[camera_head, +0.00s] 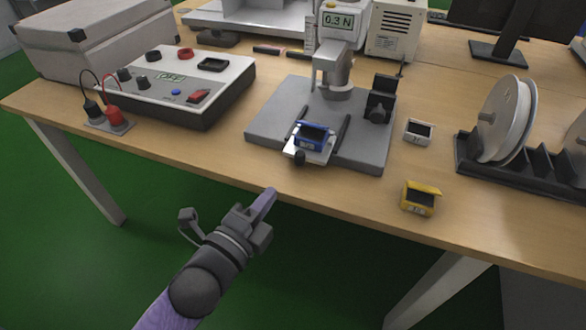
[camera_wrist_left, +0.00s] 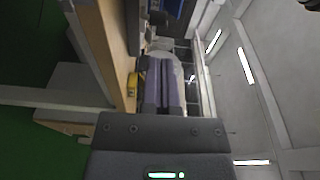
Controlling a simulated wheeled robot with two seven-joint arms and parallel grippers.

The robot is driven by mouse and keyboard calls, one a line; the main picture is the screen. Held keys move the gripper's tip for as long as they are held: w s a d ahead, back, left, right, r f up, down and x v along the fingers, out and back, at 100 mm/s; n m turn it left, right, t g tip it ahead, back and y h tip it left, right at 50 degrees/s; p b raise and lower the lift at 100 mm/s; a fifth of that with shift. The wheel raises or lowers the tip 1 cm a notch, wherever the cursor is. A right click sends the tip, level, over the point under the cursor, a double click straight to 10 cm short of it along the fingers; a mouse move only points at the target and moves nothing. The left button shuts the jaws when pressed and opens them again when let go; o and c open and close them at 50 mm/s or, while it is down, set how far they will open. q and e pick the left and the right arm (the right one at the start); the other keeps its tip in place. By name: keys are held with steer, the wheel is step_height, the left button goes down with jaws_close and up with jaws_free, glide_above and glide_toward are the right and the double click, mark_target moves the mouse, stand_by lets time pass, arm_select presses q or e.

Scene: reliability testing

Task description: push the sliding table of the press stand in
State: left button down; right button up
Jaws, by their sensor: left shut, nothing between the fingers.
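The press stand (camera_head: 268,118) is a grey base plate with a column and a press head reading 0.3 N. Its sliding table (camera_head: 318,155) is a light plate with a dark round knob (camera_head: 299,158), sticking out at the front of the base between two dark rails. A blue box (camera_head: 312,136) with a dark inside sits on the sliding table. My left gripper (camera_head: 265,203) is shut and empty, just off the table's front edge, below and left of the knob and apart from it. Its fingers also show in the left wrist view (camera_wrist_left: 162,85). My right gripper is not in view.
A tester box with red and black leads (camera_head: 185,90) stands left on the wooden table (camera_head: 200,160). A yellow box (camera_head: 420,197) and a small white box (camera_head: 418,130) are right of the stand. A reel rack (camera_head: 500,160) stands at far right. Bare wood lies before the stand.

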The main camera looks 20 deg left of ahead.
mark_target(297, 160)
arm_select(q)
steer(key=w+b, duration=0.1)
steer(key=w, duration=0.2)
steer(key=w+d+b, duration=0.1)
steer(key=w, duration=0.3)
steer(key=shift+w+d+f, duration=0.1)
steer(key=shift+d+f, duration=0.05)
steer(key=shift+d, duration=0.05)
steer(key=shift+w+d, duration=0.1)
steer(key=shift+w, duration=0.2)
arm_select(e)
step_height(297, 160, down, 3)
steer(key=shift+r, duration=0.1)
